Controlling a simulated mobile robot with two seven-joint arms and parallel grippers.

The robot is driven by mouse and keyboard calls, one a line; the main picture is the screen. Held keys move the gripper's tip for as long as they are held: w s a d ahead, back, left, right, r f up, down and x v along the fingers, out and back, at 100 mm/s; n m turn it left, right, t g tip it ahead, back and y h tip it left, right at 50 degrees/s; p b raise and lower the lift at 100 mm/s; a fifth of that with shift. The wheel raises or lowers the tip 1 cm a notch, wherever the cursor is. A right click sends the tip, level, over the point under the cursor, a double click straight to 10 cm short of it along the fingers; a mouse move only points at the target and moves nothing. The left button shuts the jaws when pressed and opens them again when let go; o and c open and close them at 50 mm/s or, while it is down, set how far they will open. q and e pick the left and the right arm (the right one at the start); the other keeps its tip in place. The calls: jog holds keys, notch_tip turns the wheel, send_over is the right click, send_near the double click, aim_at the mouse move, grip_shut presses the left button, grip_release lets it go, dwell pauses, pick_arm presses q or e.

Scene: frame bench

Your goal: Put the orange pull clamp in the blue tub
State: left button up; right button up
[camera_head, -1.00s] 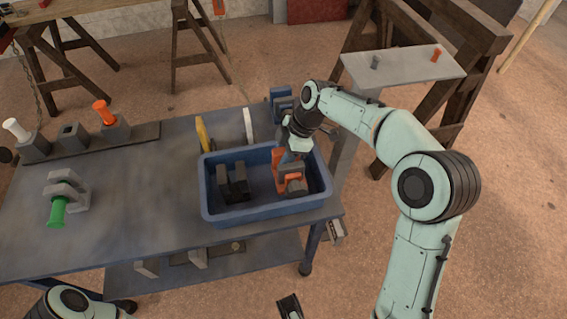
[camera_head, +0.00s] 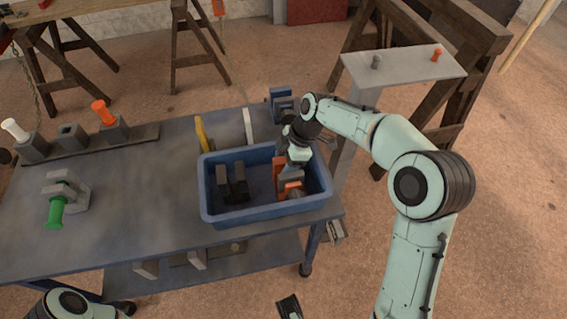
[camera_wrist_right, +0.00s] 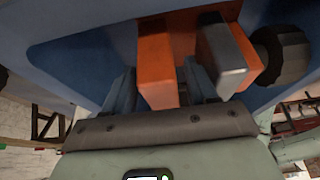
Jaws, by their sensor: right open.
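The orange pull clamp (camera_head: 279,170) is inside the blue tub (camera_head: 245,213), at its right side, with a grey block and a dark knob on it. It fills the middle of the right wrist view (camera_wrist_right: 157,70). My right gripper (camera_head: 288,168) reaches down into the tub at the clamp. In the wrist view its two fingers (camera_wrist_right: 162,88) stand apart, with orange clamp body between them. Whether a finger touches it, I cannot tell. The clamp's underside is hidden.
A dark clamp (camera_head: 232,185) sits in the tub's left part. Behind the tub stand a yellow piece (camera_head: 202,135), a white piece (camera_head: 248,126) and a blue block (camera_head: 282,103). A green-handled clamp (camera_head: 60,205) is on the bench's left. Bench between is clear.

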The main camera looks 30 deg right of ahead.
jog(key=p+v, duration=0.1)
jog(key=v, duration=1.1)
jog(key=shift+r+p, duration=0.15)
jog(key=shift+p, duration=0.15)
jog(key=shift+s, duration=0.1)
